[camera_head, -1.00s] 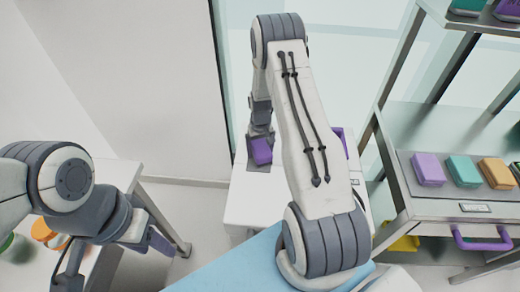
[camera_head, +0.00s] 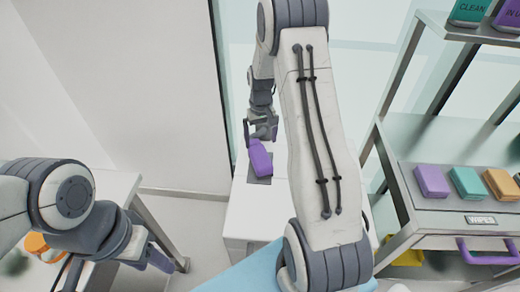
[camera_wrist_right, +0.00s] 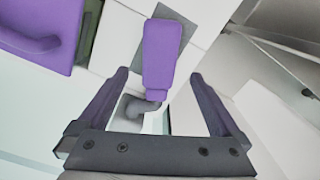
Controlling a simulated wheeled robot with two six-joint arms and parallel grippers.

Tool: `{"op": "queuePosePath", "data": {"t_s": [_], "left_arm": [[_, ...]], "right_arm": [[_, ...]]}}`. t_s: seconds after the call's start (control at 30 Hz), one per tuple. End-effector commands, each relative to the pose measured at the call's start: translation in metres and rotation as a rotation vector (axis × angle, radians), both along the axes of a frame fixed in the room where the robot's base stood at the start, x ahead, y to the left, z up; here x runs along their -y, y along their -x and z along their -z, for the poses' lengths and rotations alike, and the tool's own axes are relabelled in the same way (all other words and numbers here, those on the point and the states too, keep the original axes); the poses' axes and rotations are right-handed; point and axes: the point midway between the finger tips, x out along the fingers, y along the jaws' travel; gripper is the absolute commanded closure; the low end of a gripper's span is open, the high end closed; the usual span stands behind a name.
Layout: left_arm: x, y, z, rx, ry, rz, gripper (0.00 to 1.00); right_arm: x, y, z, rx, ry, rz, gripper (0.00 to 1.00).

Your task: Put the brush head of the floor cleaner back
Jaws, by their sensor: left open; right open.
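A purple piece with a grey neck, which looks like the brush head (camera_head: 260,160), lies on a grey patch of a white top. It also shows in the right wrist view (camera_wrist_right: 160,52), with its narrow end and bent grey neck toward my gripper. My right gripper (camera_head: 262,132) is open just beyond it in the head view. In the right wrist view my right gripper (camera_wrist_right: 159,76) has a finger on either side of the purple piece's line; I cannot tell whether they touch it. My left gripper (camera_head: 150,257) is open and empty, low at the left.
A metal shelf cart (camera_head: 405,170) with purple, teal and orange packs and a purple handle stands at right. A white table (camera_head: 118,187) is at left. My right arm hides part of the white unit (camera_head: 248,213). A purple panel with a handle (camera_wrist_right: 45,30) shows in the wrist view.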

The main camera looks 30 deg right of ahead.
Motion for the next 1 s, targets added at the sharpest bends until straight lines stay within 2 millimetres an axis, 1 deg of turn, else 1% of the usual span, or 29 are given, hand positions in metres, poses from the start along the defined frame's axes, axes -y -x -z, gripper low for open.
{"op": "queuePosePath", "data": {"t_s": [0.03, 0.17, 0.23, 0.27, 0.33, 0.37, 0.4, 0.43, 0.47, 0.5, 0.57, 0.6, 0.67, 0.7, 0.8, 0.83, 0.9, 1.0], "left_arm": [[0.0, 0.0, 0.001, 0.0, 0.0, 0.0, 0.5], [0.0, 0.0, 0.001, 0.0, 0.0, 0.0, 0.5], [0.0, 0.0, 0.001, 0.0, 0.0, 0.0, 0.5], [0.0, 0.0, 0.0, 0.0, 0.0, 0.0, 0.5], [0.0, 0.0, 0.0, 0.0, 0.0, 0.0, 0.5], [0.0, 0.0, 0.0, 0.0, 0.0, 0.0, 0.5], [0.0, 0.0, 0.0, 0.0, 0.0, 0.0, 0.5], [0.0, 0.0, 0.0, 0.0, 0.0, 0.0, 0.5], [0.0, 0.0, 0.0, 0.0, 0.0, 0.0, 0.5], [0.0, 0.0, 0.0, 0.0, 0.0, 0.0, 0.5], [0.0, 0.0, 0.001, 0.0, 0.0, 0.0, 0.5], [0.0, 0.0, 0.001, 0.0, 0.0, 0.0, 0.5], [0.0, 0.0, 0.001, 0.0, 0.0, 0.0, 0.5], [0.0, 0.0, 0.001, 0.0, 0.0, 0.0, 0.5], [0.0, 0.0, 0.001, 0.0, 0.0, 0.0, 0.5], [0.0, 0.0, 0.001, 0.0, 0.0, 0.0, 0.5], [0.0, 0.0, 0.001, 0.0, 0.0, 0.0, 0.5], [0.0, 0.0, 0.001, 0.0, 0.0, 0.0, 0.5]], "right_arm": [[0.0, 0.0, -0.004, 0.001, 0.0, 0.0, 0.0], [-0.001, 0.0, -0.007, -0.001, 0.0, -0.001, 0.0], [-0.008, 0.0, -0.012, 0.002, 0.0, -0.015, 0.0], [-0.016, -0.001, -0.016, 0.004, 0.0, -0.028, 0.0], [-0.044, 0.001, -0.032, 0.011, -0.002, -0.079, 0.0], [-0.062, 0.004, -0.041, 0.014, -0.003, -0.111, 0.0], [-0.09, 0.011, -0.056, 0.019, -0.006, -0.162, 0.0], [-0.112, 0.018, -0.067, 0.023, -0.009, -0.205, 0.0], [-0.136, 0.029, -0.079, 0.027, -0.012, -0.253, 0.0], [-0.166, 0.046, -0.093, 0.031, -0.017, -0.318, 0.0], [-0.207, 0.079, -0.112, 0.036, -0.027, -0.416, 0.0], [-0.23, 0.103, -0.123, 0.04, -0.033, -0.479, 0.0], [-0.256, 0.141, -0.135, 0.041, -0.043, -0.573, 0.0], [-0.269, 0.165, -0.141, 0.044, -0.049, -0.631, 0.0], [-0.287, 0.219, -0.149, 0.044, -0.066, -0.751, 0.0], [-0.289, 0.231, -0.149, 0.044, -0.069, -0.78, 0.0], [-0.291, 0.255, -0.151, 0.042, -0.075, -0.836, 0.0], [-0.292, 0.274, -0.15, 0.04, -0.082, -0.879, 0.0]]}}
